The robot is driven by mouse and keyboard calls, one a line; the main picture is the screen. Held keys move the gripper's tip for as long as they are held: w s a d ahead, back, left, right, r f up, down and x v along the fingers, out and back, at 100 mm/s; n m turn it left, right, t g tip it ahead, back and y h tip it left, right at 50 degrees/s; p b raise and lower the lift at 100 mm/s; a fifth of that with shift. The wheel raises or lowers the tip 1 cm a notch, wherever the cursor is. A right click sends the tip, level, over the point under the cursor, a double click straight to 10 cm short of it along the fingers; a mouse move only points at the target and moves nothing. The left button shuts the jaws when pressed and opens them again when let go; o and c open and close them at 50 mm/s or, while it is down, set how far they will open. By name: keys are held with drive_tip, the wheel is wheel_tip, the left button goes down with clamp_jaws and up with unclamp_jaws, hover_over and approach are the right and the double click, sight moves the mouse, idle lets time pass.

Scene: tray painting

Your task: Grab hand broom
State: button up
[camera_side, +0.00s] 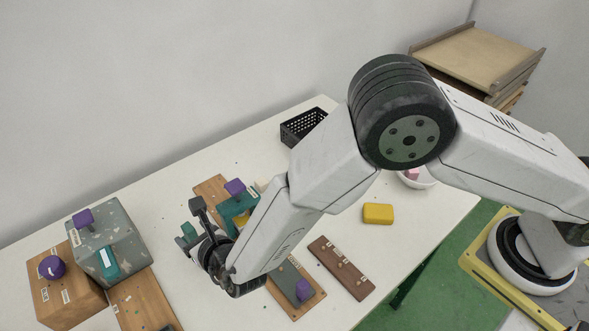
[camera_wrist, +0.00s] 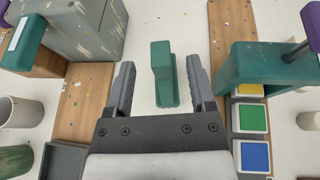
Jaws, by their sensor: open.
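A green piece with a flat, narrow base and a raised upright part (camera_wrist: 162,62) stands on the white table. It is probably the hand broom, though no bristles show. My gripper (camera_wrist: 161,68) is open, with one dark finger on each side of the green piece in the wrist view. A gap shows on both sides, and nothing is held. In the side view a green piece (camera_side: 187,234) shows beside my dark gripper, partly hidden by it.
A paint-flecked grey box (camera_wrist: 82,32) stands left on a wooden board. At right, a teal block (camera_wrist: 268,66) stands on another board with coloured pads. A yellow block (camera_side: 378,213), brown board (camera_side: 341,267) and black basket (camera_side: 299,128) are further off.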

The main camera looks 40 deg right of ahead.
sight(184, 226)
drive_tip(key=shift+x, duration=2.6)
drive_tip(key=shift+s, duration=0.1)
clamp_jaws()
